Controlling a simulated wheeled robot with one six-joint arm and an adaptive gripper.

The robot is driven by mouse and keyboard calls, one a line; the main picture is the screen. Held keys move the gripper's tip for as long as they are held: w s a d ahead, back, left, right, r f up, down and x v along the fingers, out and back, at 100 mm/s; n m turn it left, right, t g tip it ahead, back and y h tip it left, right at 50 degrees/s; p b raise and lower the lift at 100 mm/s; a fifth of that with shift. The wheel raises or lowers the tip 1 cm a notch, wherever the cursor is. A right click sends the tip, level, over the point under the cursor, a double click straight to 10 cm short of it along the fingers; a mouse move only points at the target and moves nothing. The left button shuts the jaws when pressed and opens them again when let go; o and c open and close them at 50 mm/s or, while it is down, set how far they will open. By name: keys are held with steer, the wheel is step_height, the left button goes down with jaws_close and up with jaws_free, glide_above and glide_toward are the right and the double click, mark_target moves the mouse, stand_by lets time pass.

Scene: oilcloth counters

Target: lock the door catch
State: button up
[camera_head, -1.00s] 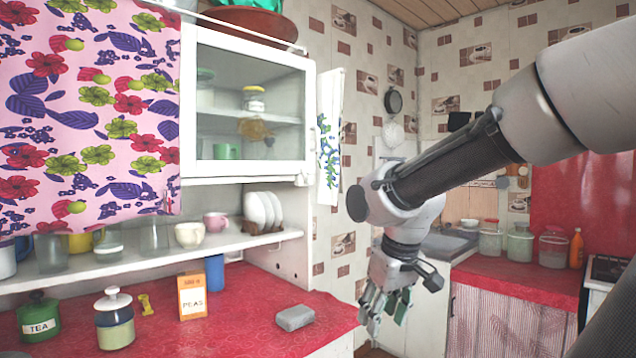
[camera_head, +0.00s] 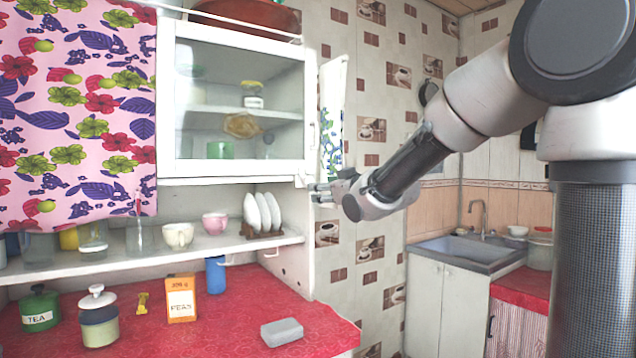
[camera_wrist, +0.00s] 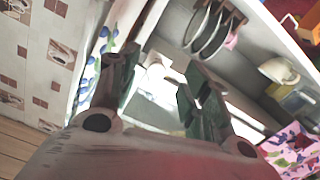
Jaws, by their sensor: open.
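The white cabinet door (camera_head: 235,168) with its glass pane looks shut in the head view. A slim white handle (camera_head: 314,136) is on its right edge. A small white part, probably the catch (camera_head: 301,181), sits at the door's lower right corner; whether it is locked I cannot tell. My gripper (camera_head: 318,192) is open and empty, just right of that corner, with its fingers pointing left. In the wrist view my gripper (camera_wrist: 160,92) has its fingers spread, and a pale part (camera_wrist: 155,75) shows between them.
Below the door, an open shelf (camera_head: 150,259) holds cups, glasses and plates in a rack (camera_head: 262,234). A flowered curtain (camera_head: 75,120) hangs at left. A towel (camera_head: 332,125) hangs behind my gripper. The red counter (camera_head: 235,310) holds a grey block (camera_head: 282,331), a peas box (camera_head: 181,299) and jars.

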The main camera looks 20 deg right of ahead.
mark_target(310, 181)
steer(key=shift+t+y, duration=0.3)
steer(key=shift+t, duration=0.1)
steer(key=x, duration=0.2)
steer(key=r+x, duration=0.1)
steer(key=x, duration=0.5)
steer(key=shift+s+a+r, duration=0.15)
steer(key=shift+a+r, duration=0.1)
steer(key=shift+c, duration=0.4)
